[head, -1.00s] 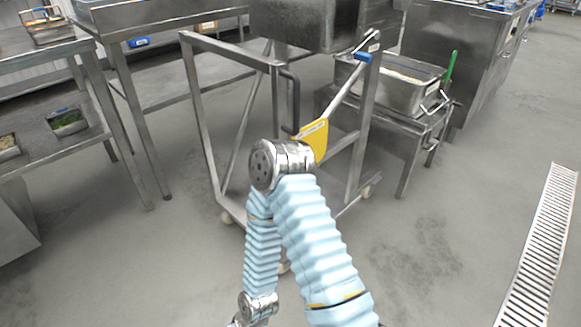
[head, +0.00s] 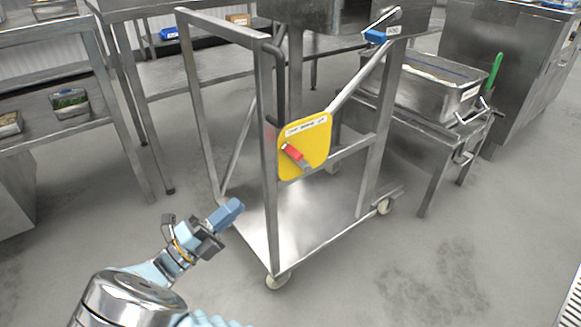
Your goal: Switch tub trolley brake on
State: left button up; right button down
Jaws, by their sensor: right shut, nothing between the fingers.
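The tub trolley (head: 268,170) is a steel frame on small castors in the middle of the head view. A yellow plate (head: 317,160) with a white label of small print is mounted on its near side. A red brake lever (head: 294,153) sits on the plate, slanting down to the right. My right gripper (head: 232,209) has blue fingertips and is shut and empty. It appears lower left of the plate, in front of the trolley's base, apart from the lever. My left gripper is out of view.
A blue-handled lever (head: 376,36) is at the upper right of the trolley, by a dark steel tub (head: 335,15). A food pan (head: 425,90) stands on a steel stand at right. Steel tables stand at left. The front right floor is clear.

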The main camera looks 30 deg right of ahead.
jog(key=p, duration=0.1)
send_near(295, 151)
jog(key=x, duration=0.5)
jog(key=shift+d+f, duration=0.15)
jog(key=shift+d, duration=0.3)
jog(key=shift+d+r+y+p, duration=0.35)
jog(key=shift+r+y+p, duration=0.3)
jog(key=shift+p, duration=0.15)
jog(key=d+r+y+p, duration=0.2)
jog(key=p, duration=0.1)
jog(key=shift+w+d+y, duration=0.1)
jog(key=shift+d+y, duration=0.05)
jog(key=shift+y, duration=0.2)
jog(key=shift+d+r+y+p, duration=0.2)
jog(key=shift+d+y+p, duration=0.1)
jog(key=shift+p, duration=0.2)
jog(key=shift+w+d+r+p, duration=0.15)
jog(key=shift+d+p, duration=0.1)
jog(key=shift+d, duration=0.35)
jog(key=shift+d+r+p, duration=0.2)
jog(key=shift+d, duration=0.4)
